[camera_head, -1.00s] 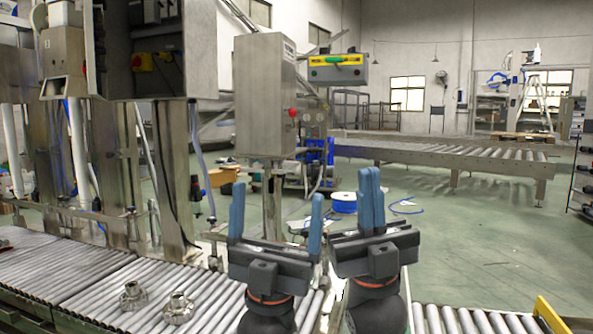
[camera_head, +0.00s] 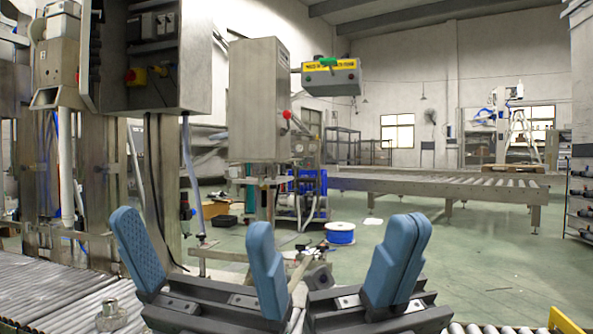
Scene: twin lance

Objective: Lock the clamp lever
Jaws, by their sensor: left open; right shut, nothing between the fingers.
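I cannot tell for sure which part is the clamp lever. A red-knobbed lever (camera_head: 287,114) sticks out at the right side of the grey steel cabinet (camera_head: 254,100). A green handle (camera_head: 329,62) sits on top of a small box with a yellow label (camera_head: 331,78), right of the cabinet. My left gripper (camera_head: 192,220) is open and empty, its blue fingers wide apart, low in the view. My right gripper (camera_head: 412,222) is shut with its blue fingers together and nothing between them. Both grippers appear below these levers in the picture and touch neither.
A roller conveyor (camera_head: 60,290) runs along the lower left, with a metal fitting (camera_head: 111,316) on it. An open control box (camera_head: 150,55) hangs at upper left. A blue reel (camera_head: 340,233) lies on the green floor. Another roller conveyor (camera_head: 430,183) stands behind.

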